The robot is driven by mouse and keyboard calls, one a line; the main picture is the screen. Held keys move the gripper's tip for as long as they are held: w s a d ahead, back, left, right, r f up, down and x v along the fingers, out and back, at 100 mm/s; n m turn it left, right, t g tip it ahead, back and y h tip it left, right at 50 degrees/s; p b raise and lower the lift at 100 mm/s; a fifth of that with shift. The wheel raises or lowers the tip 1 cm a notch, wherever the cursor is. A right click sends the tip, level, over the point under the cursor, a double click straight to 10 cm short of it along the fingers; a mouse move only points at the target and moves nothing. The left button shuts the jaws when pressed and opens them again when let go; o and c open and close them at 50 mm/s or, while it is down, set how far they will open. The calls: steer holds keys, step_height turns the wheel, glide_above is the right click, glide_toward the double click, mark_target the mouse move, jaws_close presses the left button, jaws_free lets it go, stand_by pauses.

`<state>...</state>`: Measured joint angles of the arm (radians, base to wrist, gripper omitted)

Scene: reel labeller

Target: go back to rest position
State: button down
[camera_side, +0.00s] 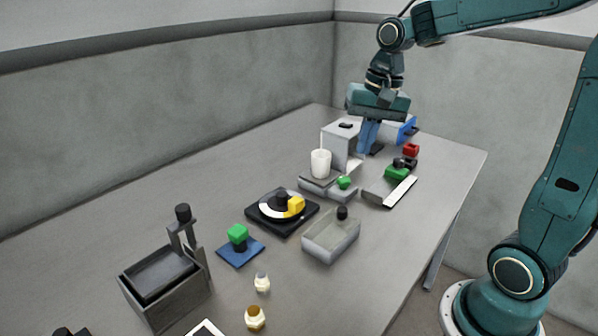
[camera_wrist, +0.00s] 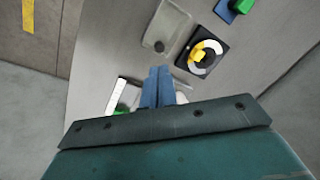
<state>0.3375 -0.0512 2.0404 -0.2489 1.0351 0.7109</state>
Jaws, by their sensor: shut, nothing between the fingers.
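My gripper (camera_side: 366,148) is at the far end of the table in the side view, pointing down, with its blue fingers together and nothing between them. It is beside the grey-white box (camera_side: 341,145) and in front of a blue part (camera_side: 407,130). In the wrist view my gripper (camera_wrist: 158,72) shows its two blue fingers side by side and touching. Whether the fingertips touch the table cannot be told.
Red (camera_side: 411,149) and green (camera_side: 397,173) parts lie right of my gripper. The left rear table is clear.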

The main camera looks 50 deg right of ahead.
steer(key=s+a+n+t, duration=0.2)
steer(key=s+a+n, duration=0.1)
steer(key=s, duration=0.4)
steer(key=s+a+r+n+t+h, duration=0.1)
steer(key=s+a+n+t, duration=0.1)
steer(key=s+a+n, duration=0.2)
steer(key=shift+s+r+n, duration=0.2)
steer(key=shift+s+n, duration=1)
steer(key=shift+s, duration=0.45)
